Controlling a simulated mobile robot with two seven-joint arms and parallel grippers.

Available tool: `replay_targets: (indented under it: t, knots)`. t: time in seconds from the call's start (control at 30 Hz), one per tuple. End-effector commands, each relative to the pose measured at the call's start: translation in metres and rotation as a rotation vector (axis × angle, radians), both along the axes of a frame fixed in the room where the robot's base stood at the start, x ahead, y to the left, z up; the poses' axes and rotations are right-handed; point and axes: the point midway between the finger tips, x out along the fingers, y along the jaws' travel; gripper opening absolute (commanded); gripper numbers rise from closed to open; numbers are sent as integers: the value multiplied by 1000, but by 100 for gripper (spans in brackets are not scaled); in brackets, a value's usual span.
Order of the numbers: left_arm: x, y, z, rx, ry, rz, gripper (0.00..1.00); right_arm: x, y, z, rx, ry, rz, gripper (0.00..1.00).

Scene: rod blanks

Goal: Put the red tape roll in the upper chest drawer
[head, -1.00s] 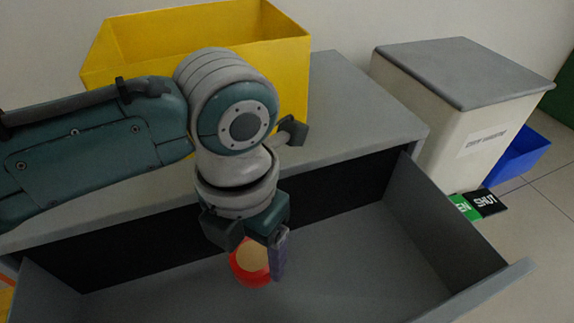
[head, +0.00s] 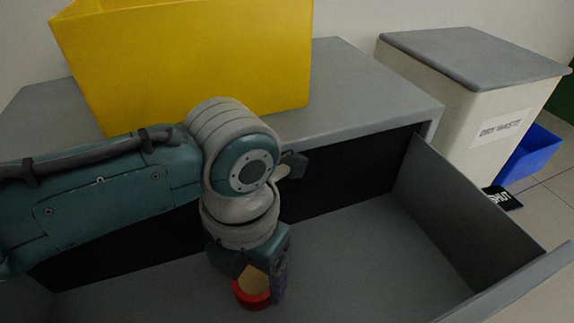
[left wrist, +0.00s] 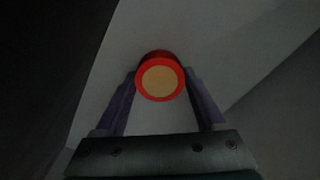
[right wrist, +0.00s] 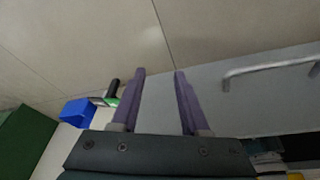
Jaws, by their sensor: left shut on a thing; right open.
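The red tape roll (head: 252,292) has a tan core and is at the fingertips of my left gripper (head: 262,287), inside the open grey upper drawer (head: 362,250). In the left wrist view the roll (left wrist: 160,78) sits between the two purple fingers, its round face towards the camera. The left gripper is shut on it. In the head view the roll is low in the drawer; I cannot tell whether it touches the drawer floor. My right gripper (right wrist: 160,75) is open and empty, in front of the chest near a drawer handle (right wrist: 268,68).
A yellow bin (head: 200,65) stands on the grey chest top (head: 370,90). To the right are a cream dry waste box (head: 470,90) with a grey lid, a blue bin (head: 530,153) and a black sign (head: 502,198) on the floor. The drawer's right part is empty.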

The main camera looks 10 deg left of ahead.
Motion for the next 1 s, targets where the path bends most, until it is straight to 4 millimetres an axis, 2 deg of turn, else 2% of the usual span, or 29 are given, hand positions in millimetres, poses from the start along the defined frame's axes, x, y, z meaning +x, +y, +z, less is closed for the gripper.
replay_targets:
  t: [0.03, 0.27, 0.57, 0.67, 1.0]
  knots:
    - [0, 0, -1, 0, 0, 0, 75, 0, 0, 0, 0, 0, 0, 45]
    - [0, 0, 0, 0, 0, 0, 100, 0, 0, 0, 0, -1, 1, 45]
    - [0, 0, 5, 0, -1, 0, 100, 0, 0, 4, -1, -1, 1, 45]
    - [1, 0, 22, -1, -2, 0, 100, 0, 0, 18, -1, -1, 1, 45]
    - [1, 0, 99, -1, -2, 0, 100, 0, 0, 75, -1, -1, 1, 45]
